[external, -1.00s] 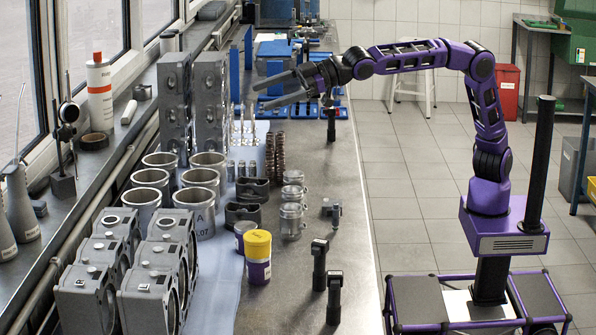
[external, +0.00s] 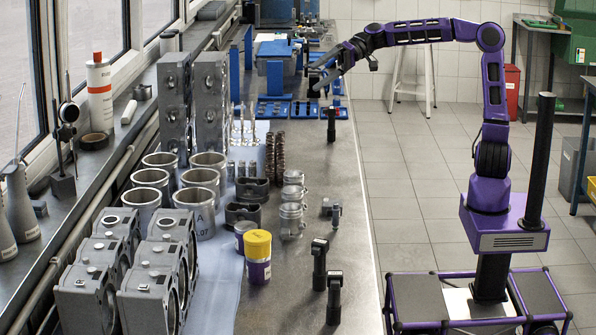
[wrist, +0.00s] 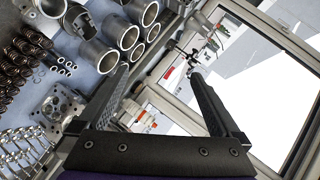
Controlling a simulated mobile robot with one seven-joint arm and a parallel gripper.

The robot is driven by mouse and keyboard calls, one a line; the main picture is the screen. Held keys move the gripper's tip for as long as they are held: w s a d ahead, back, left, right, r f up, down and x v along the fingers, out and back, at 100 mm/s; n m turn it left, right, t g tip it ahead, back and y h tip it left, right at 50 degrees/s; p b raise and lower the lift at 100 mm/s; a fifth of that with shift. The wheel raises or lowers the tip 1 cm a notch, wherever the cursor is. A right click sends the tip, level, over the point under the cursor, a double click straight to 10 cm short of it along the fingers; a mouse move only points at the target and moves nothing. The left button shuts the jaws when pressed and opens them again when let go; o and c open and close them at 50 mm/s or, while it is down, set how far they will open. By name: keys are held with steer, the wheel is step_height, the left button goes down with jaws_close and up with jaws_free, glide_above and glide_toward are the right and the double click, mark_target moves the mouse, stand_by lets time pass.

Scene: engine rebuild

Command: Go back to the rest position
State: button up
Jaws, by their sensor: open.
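My gripper (external: 327,72) is open and empty in the external view, held in the air above the right side of the bench toward its far end. Its fingers point left. My purple arm reaches up and left from my base at the right. In the wrist view my gripper's two dark fingers (wrist: 165,85) stand wide apart with nothing between them. Beyond them the wrist view shows the bench parts, the window sill and the bright window.
The metal bench (external: 345,215) carries cylinder liners (external: 201,185), grey engine blocks (external: 160,275), a yellow-capped jar (external: 258,257) and several black upright tools (external: 319,265). Blue trays (external: 274,109) lie at the far end. The tiled floor between bench and base is clear.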

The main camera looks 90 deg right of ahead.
steer(key=s+a+f+n+g+h, duration=0.1)
steer(key=s+f+n+h, duration=0.1)
steer(key=s+f, duration=0.3)
steer(key=s+a+f+n+g+h, duration=0.2)
steer(key=s+f, duration=0.3)
steer(key=s, duration=0.8)
steer(key=s+a+f+n+g+h+p, duration=0.1)
steer(key=s+f, duration=0.4)
steer(key=s, duration=0.5)
steer(key=a+n+g+h, duration=0.1)
steer(key=h, duration=0.1)
steer(key=shift+a+f+h, duration=0.15)
steer(key=shift+f+h, duration=0.05)
steer(key=shift+h, duration=0.1)
